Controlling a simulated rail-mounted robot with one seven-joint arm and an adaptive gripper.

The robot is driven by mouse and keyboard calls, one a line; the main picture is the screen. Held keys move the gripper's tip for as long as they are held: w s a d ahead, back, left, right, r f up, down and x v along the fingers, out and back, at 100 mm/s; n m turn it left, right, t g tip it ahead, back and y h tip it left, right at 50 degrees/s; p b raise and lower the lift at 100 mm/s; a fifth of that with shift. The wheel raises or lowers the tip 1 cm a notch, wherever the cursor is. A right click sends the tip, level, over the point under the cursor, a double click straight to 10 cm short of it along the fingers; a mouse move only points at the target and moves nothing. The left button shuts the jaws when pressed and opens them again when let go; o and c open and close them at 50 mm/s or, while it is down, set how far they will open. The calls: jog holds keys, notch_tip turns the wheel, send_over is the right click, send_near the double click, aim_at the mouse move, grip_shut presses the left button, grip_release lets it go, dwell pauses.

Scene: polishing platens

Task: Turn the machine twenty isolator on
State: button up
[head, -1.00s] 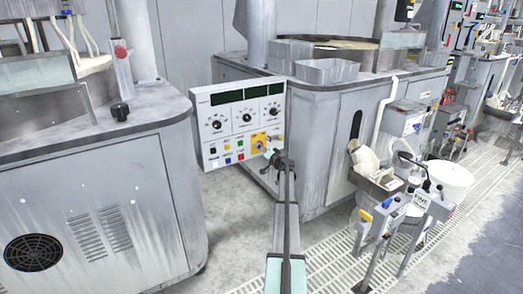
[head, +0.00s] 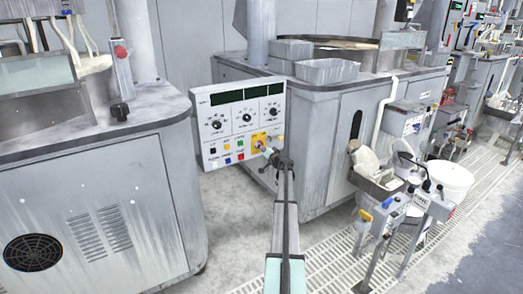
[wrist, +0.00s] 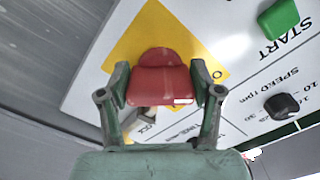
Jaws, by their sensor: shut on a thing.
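The isolator is a red handle (wrist: 160,80) on a yellow plate (wrist: 150,35) on the machine's white control panel. In the wrist view my gripper (wrist: 165,92) has one finger on each side of the red handle and is shut on it. A letter or "O" mark shows on the yellow plate just right of the handle; other marks are hidden. In the head view the yellow plate (head: 259,141) sits at the panel's lower right, with my gripper (head: 270,153) at it. The handle's exact angle is hard to read there.
The control panel (head: 240,110) carries dark displays, black knobs and coloured buttons. A green START button (wrist: 279,18) and a black speed knob (wrist: 283,106) lie right of the handle in the wrist view. Grey machine cabinets (head: 100,200) stand around; floor grating (head: 310,270) is at right.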

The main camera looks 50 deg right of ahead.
jog(key=m+b, duration=0.1)
jog(key=m, duration=0.3)
jog(key=shift+w+r+b, duration=0.1)
jog(key=shift+b, duration=0.2)
jog(key=m, duration=0.4)
jog(key=shift+r+m, duration=0.25)
jog(key=shift+m, duration=0.05)
jog(key=m+p, duration=0.1)
jog(key=m, duration=0.3)
jog(key=shift+r+p, duration=0.2)
jog(key=shift+p, duration=0.1)
jog(key=m+p, duration=0.2)
jog(key=m, duration=0.3)
jog(key=shift+d, duration=0.1)
jog(key=o, duration=1.1)
jog(key=shift+o, duration=0.2)
